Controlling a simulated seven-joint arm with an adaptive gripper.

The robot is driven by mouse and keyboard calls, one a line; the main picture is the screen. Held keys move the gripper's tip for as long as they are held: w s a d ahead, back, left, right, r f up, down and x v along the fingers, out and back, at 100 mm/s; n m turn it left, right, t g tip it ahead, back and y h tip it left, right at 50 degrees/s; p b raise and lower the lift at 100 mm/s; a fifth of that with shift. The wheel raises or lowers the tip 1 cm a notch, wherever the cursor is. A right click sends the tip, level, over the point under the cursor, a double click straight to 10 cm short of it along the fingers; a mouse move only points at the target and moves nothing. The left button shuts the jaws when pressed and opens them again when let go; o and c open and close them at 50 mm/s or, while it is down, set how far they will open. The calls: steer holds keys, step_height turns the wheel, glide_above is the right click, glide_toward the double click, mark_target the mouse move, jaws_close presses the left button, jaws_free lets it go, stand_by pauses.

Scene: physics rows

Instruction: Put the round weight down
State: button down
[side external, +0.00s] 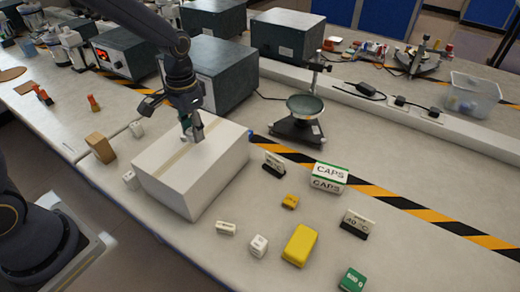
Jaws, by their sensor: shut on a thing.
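My gripper (192,132) points down at the top of a large pale box (185,165) with a tan tape strip. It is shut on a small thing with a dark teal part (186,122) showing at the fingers. This looks to be the round weight, but the fingers hide most of it and its shape is unclear. The fingertips are at or just above the box top; I cannot tell whether the held thing touches it.
A round-topped stand (305,107) is behind the box. A CAPS box (328,178), a yellow block (300,245), a green block (352,280), a white cube (258,245) and small labelled blocks lie right of it. A wooden block (100,147) stands left.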

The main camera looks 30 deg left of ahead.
steer(key=shift+w+f, duration=0.25)
steer(key=shift+f, duration=1.6)
steer(key=shift+f, duration=0.15)
steer(key=c, duration=0.7)
jaws_free()
steer(key=shift+c, duration=0.2)
